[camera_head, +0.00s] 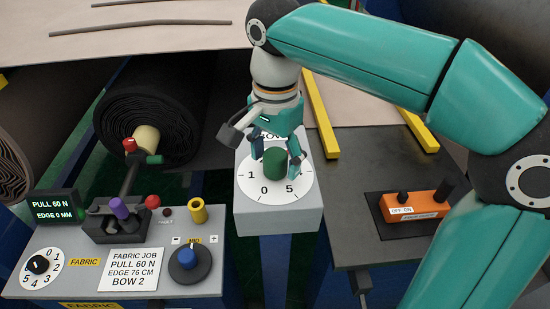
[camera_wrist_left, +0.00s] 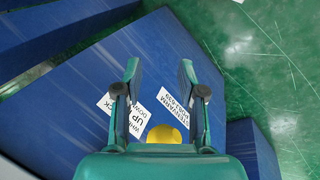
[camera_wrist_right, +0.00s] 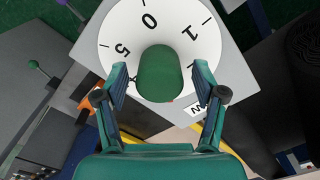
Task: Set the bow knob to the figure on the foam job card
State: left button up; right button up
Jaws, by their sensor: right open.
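The green bow knob (camera_head: 276,164) stands on a white dial (camera_head: 258,190) on a grey box; 0, 1 and 5 are readable, the other figures hidden. My right gripper (camera_head: 277,160) is over the dial, its open fingers either side of the knob. In the right wrist view the knob (camera_wrist_right: 160,75) sits between the fingertips, with small gaps; I cannot see a pointer mark. The job card in view (camera_head: 128,269) is headed FABRIC JOB and reads BOW 2; I see no foam card. My left gripper (camera_wrist_left: 160,75) is open and empty above a blue surface.
Left console: a numbered FABRIC dial (camera_head: 38,265), a blue knob (camera_head: 188,258), purple-tipped lever (camera_head: 120,208) and yellow post (camera_head: 198,210). A dark roll (camera_head: 150,105) lies behind. An orange switch box (camera_head: 415,204) sits right. A yellow round object (camera_wrist_left: 165,134) is near my left gripper.

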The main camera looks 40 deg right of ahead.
jog(key=shift+f, duration=0.1)
jog(key=c, duration=1.1)
jog(key=shift+c, duration=0.2)
jog(key=shift+n, duration=0.4)
jog(key=shift+n+p, duration=0.5)
jog(key=shift+n, duration=0.1)
jog(key=n+p, duration=0.1)
jog(key=n, duration=0.2)
jog(key=n+p, duration=0.1)
jog(key=n, duration=0.2)
jog(key=shift+n, duration=0.4)
jog(key=shift+n+p, duration=0.5)
jog(key=shift+n, duration=1)
